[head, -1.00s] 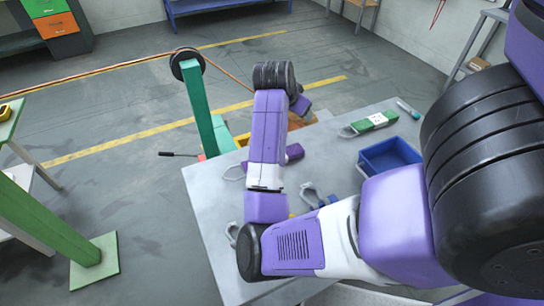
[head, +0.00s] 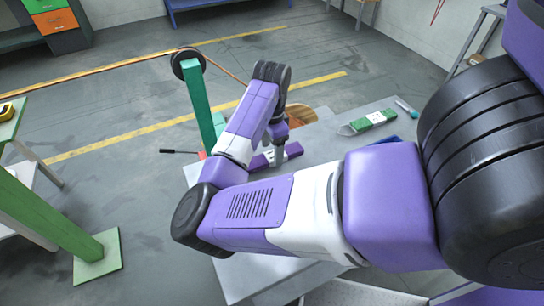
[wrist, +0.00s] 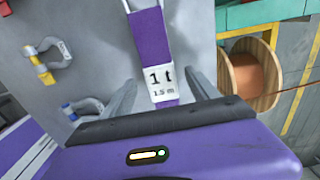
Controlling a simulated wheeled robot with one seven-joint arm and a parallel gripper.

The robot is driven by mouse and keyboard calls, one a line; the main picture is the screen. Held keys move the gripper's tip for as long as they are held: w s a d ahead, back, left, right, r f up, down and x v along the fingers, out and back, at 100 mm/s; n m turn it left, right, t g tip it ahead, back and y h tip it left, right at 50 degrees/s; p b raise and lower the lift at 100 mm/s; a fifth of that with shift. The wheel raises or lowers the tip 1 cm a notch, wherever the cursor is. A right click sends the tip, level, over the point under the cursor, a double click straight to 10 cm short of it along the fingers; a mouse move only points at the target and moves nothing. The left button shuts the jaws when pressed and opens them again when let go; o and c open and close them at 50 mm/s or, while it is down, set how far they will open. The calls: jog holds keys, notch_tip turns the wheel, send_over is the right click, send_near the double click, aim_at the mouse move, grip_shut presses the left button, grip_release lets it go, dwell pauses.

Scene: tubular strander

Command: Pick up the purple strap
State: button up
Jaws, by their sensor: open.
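The purple strap (head: 293,150) lies on the grey table, partly hidden by my arm in the head view. In the wrist view the purple strap (wrist: 149,38) runs up from between my fingers, with a white label reading "1 t 1.5 m". My gripper (wrist: 162,82) is open, with one finger on each side of the labelled part. In the head view my gripper (head: 279,152) points down at the strap. I cannot tell whether the fingers touch it or how high they are above the table.
A shackle with a yellow pin (wrist: 46,60) and one with a blue pin (wrist: 82,108) lie left of the strap. A wooden spool (wrist: 238,80) stands beyond the table's edge. A green strap (head: 374,121), a mostly hidden blue bin (head: 388,139) and a marker (head: 407,110) are at the right.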

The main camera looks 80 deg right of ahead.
aim_at(272, 155)
jog(key=shift+f, duration=1.1)
grip_shut()
jog(key=shift+r, duration=0.15)
notch_tip(272, 155, up, 20)
